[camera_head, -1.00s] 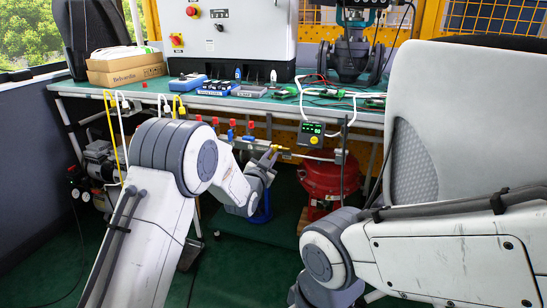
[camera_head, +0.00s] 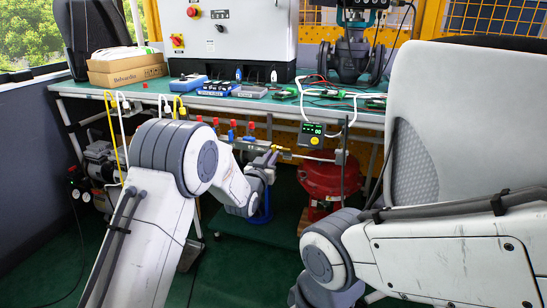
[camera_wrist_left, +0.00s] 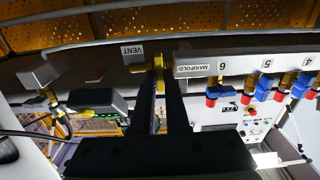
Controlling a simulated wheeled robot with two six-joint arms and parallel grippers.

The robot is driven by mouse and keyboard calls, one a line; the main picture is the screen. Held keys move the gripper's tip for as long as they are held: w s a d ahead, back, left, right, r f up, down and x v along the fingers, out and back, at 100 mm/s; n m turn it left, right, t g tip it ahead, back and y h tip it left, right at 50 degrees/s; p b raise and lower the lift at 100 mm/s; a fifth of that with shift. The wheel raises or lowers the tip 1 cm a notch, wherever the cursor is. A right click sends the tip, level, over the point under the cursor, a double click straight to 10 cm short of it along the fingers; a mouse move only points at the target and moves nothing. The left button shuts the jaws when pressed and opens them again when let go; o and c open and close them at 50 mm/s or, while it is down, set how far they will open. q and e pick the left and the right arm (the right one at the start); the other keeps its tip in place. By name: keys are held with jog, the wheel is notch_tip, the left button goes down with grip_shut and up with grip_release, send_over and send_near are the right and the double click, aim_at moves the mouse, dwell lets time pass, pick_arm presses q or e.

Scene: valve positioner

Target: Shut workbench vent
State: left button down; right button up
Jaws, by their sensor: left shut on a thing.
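The vent valve's yellow handle (camera_wrist_left: 160,77) is in the left wrist view, between the two dark fingers of my left gripper (camera_wrist_left: 163,88). The fingers are shut on it. The arm and wrist hide part of the valve. My right arm fills the lower right of the head view; its gripper is out of frame.
A manifold with red and blue valves (camera_wrist_left: 257,88) is right of the handle in the wrist view. The green workbench (camera_head: 235,103) is above the gripper. A small display box (camera_head: 312,135) hangs right of it, above a red vessel (camera_head: 322,180).

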pick_arm(q)
jog(key=shift+s+f, duration=0.1)
jog(key=shift+f, duration=0.3)
jog(key=c, duration=0.9)
grip_release()
jog(key=shift+r, duration=0.2)
jog(key=p+v, duration=0.2)
jog(key=v, duration=0.8)
jog(key=shift+s, duration=0.2)
